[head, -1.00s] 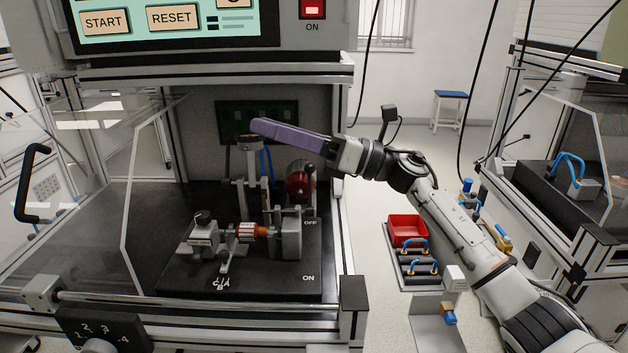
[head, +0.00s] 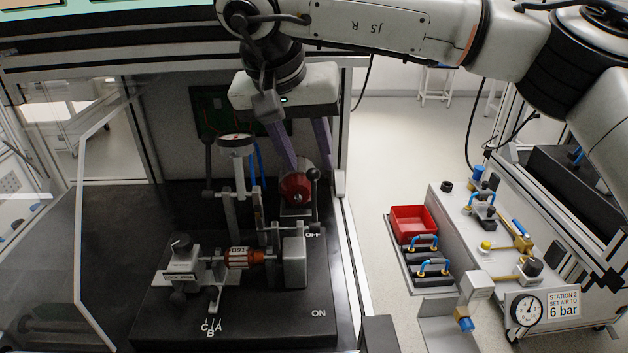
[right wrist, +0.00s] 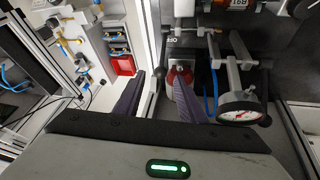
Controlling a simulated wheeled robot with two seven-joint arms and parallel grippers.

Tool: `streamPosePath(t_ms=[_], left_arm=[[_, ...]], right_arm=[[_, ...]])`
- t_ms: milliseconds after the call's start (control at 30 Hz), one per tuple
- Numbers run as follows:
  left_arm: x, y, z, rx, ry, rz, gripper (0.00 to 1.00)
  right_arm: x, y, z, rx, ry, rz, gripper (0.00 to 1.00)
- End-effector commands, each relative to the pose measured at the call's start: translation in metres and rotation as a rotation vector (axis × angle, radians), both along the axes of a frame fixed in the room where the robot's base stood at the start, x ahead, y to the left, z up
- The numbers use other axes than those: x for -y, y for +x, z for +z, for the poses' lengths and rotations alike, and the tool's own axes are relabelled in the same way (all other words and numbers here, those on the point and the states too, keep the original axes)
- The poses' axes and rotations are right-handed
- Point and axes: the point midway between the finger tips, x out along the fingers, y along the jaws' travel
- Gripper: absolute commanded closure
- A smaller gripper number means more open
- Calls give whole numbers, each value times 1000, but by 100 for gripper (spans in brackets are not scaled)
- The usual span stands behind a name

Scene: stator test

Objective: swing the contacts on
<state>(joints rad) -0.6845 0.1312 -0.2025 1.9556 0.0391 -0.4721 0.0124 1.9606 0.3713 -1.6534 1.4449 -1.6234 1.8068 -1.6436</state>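The test fixture's contact lever, with a black ball knob (head: 313,174), stands upright beside the OFF mark (head: 313,235) in the head view. The ON mark (head: 319,314) is nearer the front of the black base. The stator (head: 243,257), orange-brown with a white label, sits in the fixture in front of the lever. My right gripper (head: 301,148) hangs above and behind the lever, its purple fingers pointing down and spread apart, with nothing between them. The open fingers (right wrist: 160,98) also show in the right wrist view. My left gripper is out of view.
A red round part (head: 296,188) stands just behind the knob, below my right fingers. A dial gauge (head: 236,141) on a post is to their left. The cabinet's frame post (head: 344,225) is close on the right. A red bin (head: 412,222) stands outside.

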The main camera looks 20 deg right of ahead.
Motion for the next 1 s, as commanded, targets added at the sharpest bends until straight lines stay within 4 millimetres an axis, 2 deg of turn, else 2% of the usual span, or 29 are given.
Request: streamPosePath(t_ms=[300, 500, 867, 900, 1000], left_arm=[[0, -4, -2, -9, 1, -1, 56], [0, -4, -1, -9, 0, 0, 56], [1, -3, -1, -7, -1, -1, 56], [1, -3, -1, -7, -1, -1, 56], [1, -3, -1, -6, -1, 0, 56]], right_arm=[[18, 15, -55, -5, 3, -3, 63], [24, 22, -77, -3, 5, -2, 63], [26, 24, -84, -1, 6, -1, 63], [26, 24, -84, -2, 6, -1, 65], [26, 24, -84, -2, 6, -1, 82]])
